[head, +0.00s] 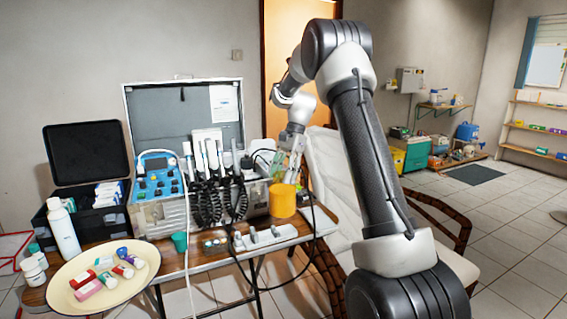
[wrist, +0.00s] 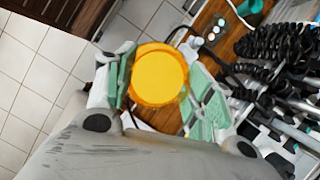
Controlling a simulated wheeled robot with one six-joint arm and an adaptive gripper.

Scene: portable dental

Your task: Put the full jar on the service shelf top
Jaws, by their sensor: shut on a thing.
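A yellow-orange jar (head: 283,200) is at the right part of the folding table, beside the open dental case. My gripper (head: 286,172) reaches down from above and is shut on it. In the wrist view the round yellow top of the jar (wrist: 158,75) sits between the two green finger pads. I cannot tell whether the jar's base touches the table or hangs just above it. No label marks which surface is the service shelf; a small green wall shelf (head: 441,107) and a wooden shelf unit (head: 535,129) stand at the far right.
The dental case (head: 183,105) with coiled black hoses stands left of the jar. A plate (head: 65,272) of small tubes is at the table's left. A reclining chair (head: 330,165) stands behind my arm. Cables hang over the table's front. Tiled floor is open at right.

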